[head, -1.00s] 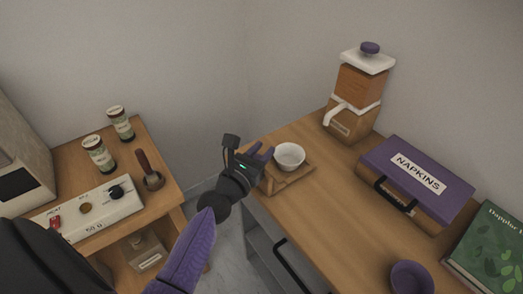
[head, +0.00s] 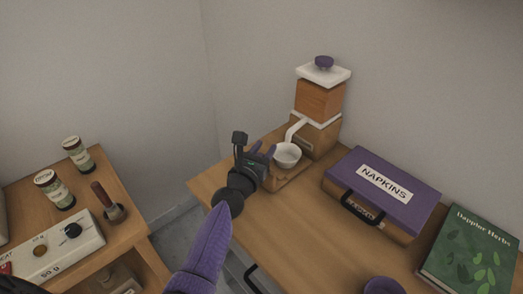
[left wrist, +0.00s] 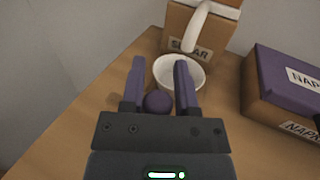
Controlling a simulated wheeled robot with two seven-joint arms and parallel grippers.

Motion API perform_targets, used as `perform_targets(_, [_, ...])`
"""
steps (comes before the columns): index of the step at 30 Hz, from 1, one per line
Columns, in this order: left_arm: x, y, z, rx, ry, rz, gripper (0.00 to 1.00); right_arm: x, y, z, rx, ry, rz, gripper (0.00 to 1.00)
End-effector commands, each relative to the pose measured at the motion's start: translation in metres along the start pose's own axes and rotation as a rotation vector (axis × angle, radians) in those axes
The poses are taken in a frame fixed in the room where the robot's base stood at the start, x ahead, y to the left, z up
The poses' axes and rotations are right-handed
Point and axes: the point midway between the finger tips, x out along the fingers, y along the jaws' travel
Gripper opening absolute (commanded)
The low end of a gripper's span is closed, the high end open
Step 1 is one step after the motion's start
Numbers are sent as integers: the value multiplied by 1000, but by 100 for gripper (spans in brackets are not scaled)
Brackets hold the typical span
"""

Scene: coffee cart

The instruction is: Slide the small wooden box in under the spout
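The small wooden box (head: 296,178) sits low on the cart top with a white bowl (head: 287,154) on it, close in front of the sugar dispenser (head: 319,100). The dispenser's white spout (head: 295,130) hangs just behind the bowl; in the left wrist view the spout (left wrist: 197,25) reaches down toward the bowl's far rim (left wrist: 180,62). My left gripper (head: 262,158) is at the box's left end. Most of the box is hidden there. My right gripper is out of view.
A purple napkins box (head: 382,190) stands right of the wooden box, with a green book (head: 470,250) beyond and a purple cup (head: 384,286) in front. A lower side table at left holds jars (head: 77,154) and a scale (head: 50,247).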

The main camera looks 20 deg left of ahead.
Motion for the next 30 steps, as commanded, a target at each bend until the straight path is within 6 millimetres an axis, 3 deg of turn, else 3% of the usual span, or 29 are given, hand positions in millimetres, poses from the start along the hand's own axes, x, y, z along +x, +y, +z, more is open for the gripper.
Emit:
perform_targets(1, [0,0,1,0,-1,-1,49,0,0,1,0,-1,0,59])
perform_targets(4, [0,0,0,0,-1,0,69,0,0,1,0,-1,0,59])
perform_targets(14, [-4,0,0,0,1,0,69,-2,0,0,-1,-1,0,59])
perform_targets(25, [-77,0,0,0,2,0,69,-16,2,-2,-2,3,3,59])
perform_targets(30, [-97,0,0,-1,1,-1,69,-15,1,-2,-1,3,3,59])
